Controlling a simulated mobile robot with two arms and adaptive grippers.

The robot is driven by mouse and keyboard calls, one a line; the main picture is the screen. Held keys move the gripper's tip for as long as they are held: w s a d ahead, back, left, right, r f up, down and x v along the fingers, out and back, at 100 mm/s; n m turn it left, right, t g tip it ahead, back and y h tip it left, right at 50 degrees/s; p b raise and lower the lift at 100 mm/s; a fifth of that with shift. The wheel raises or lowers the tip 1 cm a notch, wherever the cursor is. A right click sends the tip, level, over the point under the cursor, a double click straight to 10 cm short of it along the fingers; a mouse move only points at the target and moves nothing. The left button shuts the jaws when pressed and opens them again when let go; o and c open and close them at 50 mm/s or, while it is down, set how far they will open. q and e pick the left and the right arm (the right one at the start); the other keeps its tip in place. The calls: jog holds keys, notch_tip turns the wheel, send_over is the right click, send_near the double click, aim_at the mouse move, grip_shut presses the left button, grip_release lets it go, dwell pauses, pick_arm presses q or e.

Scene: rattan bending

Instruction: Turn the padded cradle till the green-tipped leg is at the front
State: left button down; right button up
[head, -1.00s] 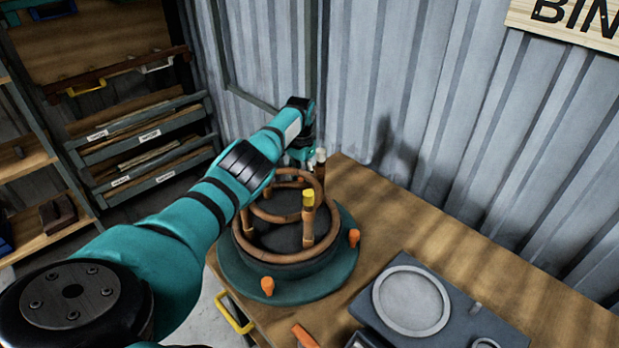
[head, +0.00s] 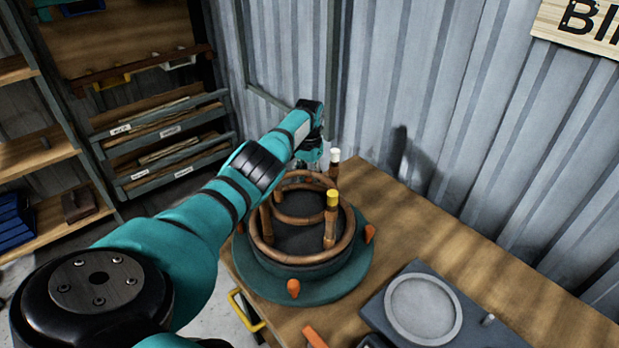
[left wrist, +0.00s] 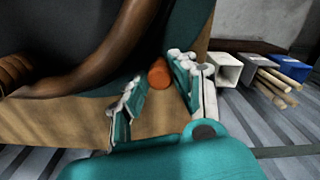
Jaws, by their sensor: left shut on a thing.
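The padded cradle (head: 262,281) is a round green base on the bench, with a dark pad, rattan rings and upright legs. Orange pegs stick out at its rim, one at the front (head: 293,288) and one at the right (head: 369,233). A yellow-tipped leg (head: 332,217) stands at the front right and a white-tipped leg (head: 335,160) at the back right. I see no green tip; part of the far left side is hidden by my arm. My left gripper (head: 308,165) is at the cradle's far edge. In the left wrist view, its fingers are around an orange peg (left wrist: 158,74).
A grey fixture with a round disc (head: 424,309) lies on the bench right of the cradle. An orange-handled item (head: 314,337) lies at the front edge. A corrugated wall (head: 450,110) stands close behind. Shelves (head: 40,165) are at the left.

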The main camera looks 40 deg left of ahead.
pick_arm(q)
jog(key=shift+w+r, duration=0.1)
jog(key=shift+r, duration=0.05)
jog(key=c, duration=1.1)
grip_release()
jog(key=shift+o, duration=0.2)
notch_tip(320, 180, up, 12)
